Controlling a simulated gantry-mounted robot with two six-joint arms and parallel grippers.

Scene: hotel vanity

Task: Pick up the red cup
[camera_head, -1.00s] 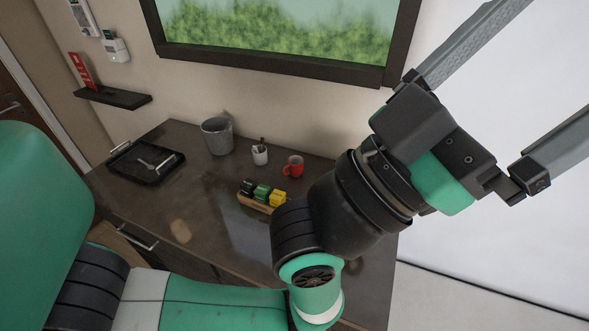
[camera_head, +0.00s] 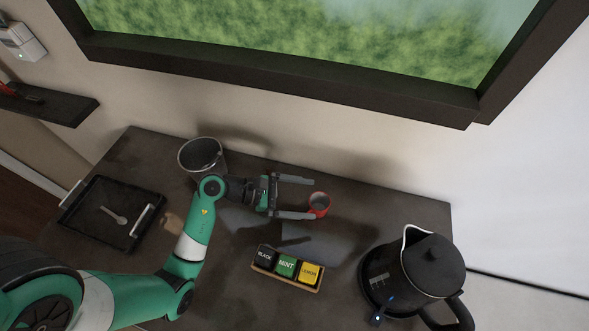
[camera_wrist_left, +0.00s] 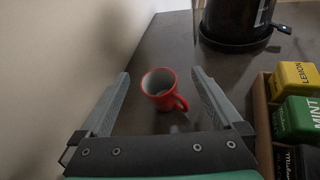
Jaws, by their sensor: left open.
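The red cup (camera_head: 319,206) stands upright on the dark counter in the head view, right at the tips of my left gripper (camera_head: 312,198). In the left wrist view the cup (camera_wrist_left: 160,88) has a pale inside, and its handle points to the lower right. My left gripper (camera_wrist_left: 160,82) is open, with one finger on each side of the cup and a gap visible on both sides. My right gripper is not in view.
A tea box holder (camera_head: 287,283) with black, mint and lemon boxes lies in front of the cup. A black kettle (camera_head: 425,270) stands to the right. A grey bucket (camera_head: 201,152) and a black tray (camera_head: 88,229) with a spoon are to the left. A wall is behind.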

